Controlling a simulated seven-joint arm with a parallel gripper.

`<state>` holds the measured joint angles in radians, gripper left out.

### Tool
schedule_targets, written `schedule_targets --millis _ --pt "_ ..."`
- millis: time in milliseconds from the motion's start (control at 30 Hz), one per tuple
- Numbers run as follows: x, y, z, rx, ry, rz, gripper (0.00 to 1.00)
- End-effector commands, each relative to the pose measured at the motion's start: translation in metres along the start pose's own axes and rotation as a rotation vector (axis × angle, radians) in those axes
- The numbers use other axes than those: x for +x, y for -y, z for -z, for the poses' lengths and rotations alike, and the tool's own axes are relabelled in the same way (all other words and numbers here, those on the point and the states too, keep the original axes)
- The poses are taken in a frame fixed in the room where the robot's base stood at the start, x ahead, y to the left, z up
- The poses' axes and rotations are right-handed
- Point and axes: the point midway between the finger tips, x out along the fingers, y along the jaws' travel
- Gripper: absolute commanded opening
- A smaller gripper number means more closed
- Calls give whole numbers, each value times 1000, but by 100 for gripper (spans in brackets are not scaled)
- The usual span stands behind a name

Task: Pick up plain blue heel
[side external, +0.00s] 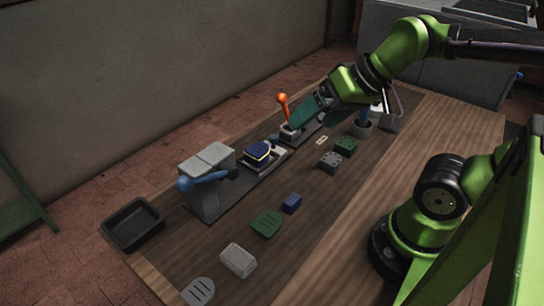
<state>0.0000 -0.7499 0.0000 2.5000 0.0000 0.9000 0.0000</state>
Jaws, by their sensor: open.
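A plain blue heel (291,203) lies on the dark strip of the table, just right of a green ribbed sole piece (266,223). My gripper (303,114), with teal fingers, is up at the far part of the table by the orange-handled lever (283,104). It is open and well away from the blue heel. The gap between its fingers is hard to see from this side. Nothing hides the heel.
Studded grey (330,161) and green (346,145) blocks, a pale grey block (238,260), a slotted grey piece (199,291) and a black tray (133,224) lie around. Bare wood is at right.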

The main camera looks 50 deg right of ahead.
Motion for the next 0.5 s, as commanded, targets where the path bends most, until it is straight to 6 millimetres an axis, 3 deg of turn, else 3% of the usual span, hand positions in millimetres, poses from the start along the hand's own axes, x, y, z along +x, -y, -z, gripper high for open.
schedule_targets --millis 167,300,500 --pt "0 0 0 0 2 0 89" --pt "13 -2 -2 8 54 -19 89" --pt "43 0 35 90 179 -91 89"
